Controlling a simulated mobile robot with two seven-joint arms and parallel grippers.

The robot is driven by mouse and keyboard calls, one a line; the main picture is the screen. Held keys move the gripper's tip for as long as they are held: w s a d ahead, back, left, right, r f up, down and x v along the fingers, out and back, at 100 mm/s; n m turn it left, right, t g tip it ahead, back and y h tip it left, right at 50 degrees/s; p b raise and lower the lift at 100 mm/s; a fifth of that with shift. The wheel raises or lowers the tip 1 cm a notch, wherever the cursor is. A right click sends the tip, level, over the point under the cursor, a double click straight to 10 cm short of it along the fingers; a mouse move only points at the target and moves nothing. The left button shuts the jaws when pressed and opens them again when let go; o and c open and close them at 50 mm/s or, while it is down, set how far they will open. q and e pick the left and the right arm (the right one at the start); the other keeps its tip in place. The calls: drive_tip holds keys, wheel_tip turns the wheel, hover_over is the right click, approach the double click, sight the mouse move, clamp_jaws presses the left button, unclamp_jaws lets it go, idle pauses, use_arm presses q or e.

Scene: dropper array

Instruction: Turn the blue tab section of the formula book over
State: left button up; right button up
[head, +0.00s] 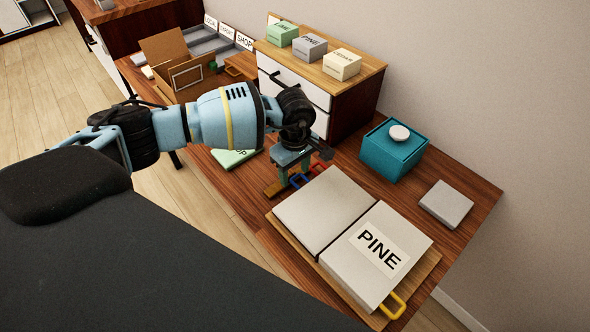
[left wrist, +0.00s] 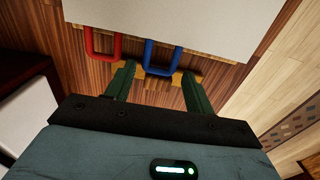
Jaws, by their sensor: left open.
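The formula book (head: 322,205) lies open on the table, its right half carrying a label reading PINE (head: 379,250). A blue wire-loop tab (head: 297,182) sticks out from the far-left edge of the left half, with a red tab (head: 321,167) beside it. A yellow tab (head: 397,305) sticks out at the near right. My left gripper (head: 290,171) is open over the blue tab, partly hiding it. In the left wrist view, the blue tab (left wrist: 162,70) lies between the open fingers and the red tab (left wrist: 103,55) lies outside them. My right gripper is out of view.
A teal box (head: 392,153) with a white knob and a grey block (head: 446,204) stand right of the book. A drawer unit (head: 340,100) with labelled boxes stands behind. A green booklet (head: 233,157) lies left of the gripper, and a cardboard box (head: 185,72) farther back.

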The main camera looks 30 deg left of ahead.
use_arm(q)
drive_tip(key=shift+f, duration=0.1)
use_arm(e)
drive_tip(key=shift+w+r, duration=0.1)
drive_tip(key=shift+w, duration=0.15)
